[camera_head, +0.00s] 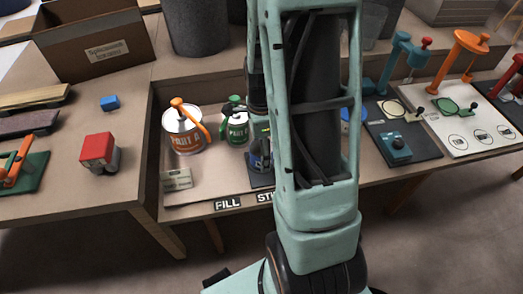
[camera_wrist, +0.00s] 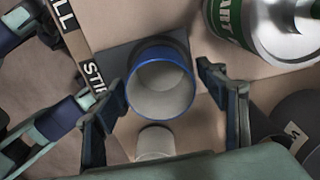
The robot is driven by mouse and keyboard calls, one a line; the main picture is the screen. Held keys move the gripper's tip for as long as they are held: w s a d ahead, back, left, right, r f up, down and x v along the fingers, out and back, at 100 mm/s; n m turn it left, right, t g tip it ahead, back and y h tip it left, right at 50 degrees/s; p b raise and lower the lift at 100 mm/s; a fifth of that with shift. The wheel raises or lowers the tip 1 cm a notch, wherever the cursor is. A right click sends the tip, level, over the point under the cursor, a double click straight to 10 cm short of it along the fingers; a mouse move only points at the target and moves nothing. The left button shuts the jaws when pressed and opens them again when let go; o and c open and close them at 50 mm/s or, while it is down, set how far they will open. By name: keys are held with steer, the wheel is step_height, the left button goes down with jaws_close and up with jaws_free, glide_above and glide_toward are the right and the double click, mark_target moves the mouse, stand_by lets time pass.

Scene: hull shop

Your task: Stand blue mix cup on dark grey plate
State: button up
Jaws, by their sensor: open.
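The blue mix cup (camera_wrist: 161,84) stands upright in the wrist view, with a blue rim and a pale, empty-looking inside. It is over the dark grey plate (camera_wrist: 117,57), whose corner shows beyond it, and it appears to rest on it. In the head view the cup (camera_head: 260,160) and plate (camera_head: 261,180) are partly hidden by my arm. My gripper (camera_wrist: 160,80) is open, with one finger on each side of the cup. Whether the fingers touch the cup is not clear.
A green-labelled can (camera_wrist: 262,30) stands close by, also seen in the head view (camera_head: 236,125). An orange-labelled can (camera_head: 183,132) stands to its left. A small white cup (camera_wrist: 155,143) is just below the blue cup. Tray walls and FILL labels (camera_head: 228,202) edge the area.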

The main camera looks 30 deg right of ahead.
step_height(320, 180, up, 12)
steer(key=p, duration=0.3)
steer(key=shift+r+p, duration=0.2)
steer(key=shift+p, duration=0.1)
stand_by(0.4)
